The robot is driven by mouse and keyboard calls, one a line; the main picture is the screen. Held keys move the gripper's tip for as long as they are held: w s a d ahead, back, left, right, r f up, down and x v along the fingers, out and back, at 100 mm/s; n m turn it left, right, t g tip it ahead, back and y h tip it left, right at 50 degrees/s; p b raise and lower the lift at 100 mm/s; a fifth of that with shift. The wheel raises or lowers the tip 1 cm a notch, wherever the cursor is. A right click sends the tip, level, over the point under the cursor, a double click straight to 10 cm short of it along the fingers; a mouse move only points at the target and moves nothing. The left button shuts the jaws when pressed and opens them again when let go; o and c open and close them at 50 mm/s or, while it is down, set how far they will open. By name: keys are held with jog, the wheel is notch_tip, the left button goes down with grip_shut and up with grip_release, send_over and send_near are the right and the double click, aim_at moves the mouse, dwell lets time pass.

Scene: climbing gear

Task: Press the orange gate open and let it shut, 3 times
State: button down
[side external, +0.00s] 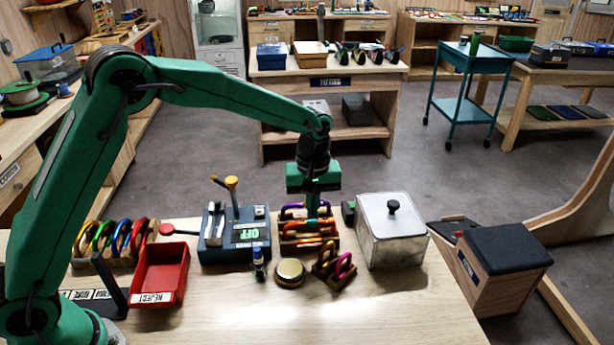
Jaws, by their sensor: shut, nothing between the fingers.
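A wooden holder (308,247) stands near the middle of the bench with carabiners in it. An orange carabiner (298,229) lies along it, and a purple one (291,207) shows behind. My green gripper (312,214) points straight down over the holder, its fingers shut and empty. The fingertips are at or just above the orange carabiner. I cannot tell whether they touch its gate, nor whether the gate is open or shut; it is too small and partly hidden by the fingers.
Left of the holder stands a dark blue device (213,246) with a green display and a yellow-topped lever. A red tray (160,272) is further left. In front are a brass disc (290,270) and a small carabiner stand (333,271).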

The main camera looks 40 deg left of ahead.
aim_at(312, 221)
jog(key=shift+f, duration=1.2)
jog(key=shift+r, duration=3.6)
jog(key=shift+r, duration=0.1)
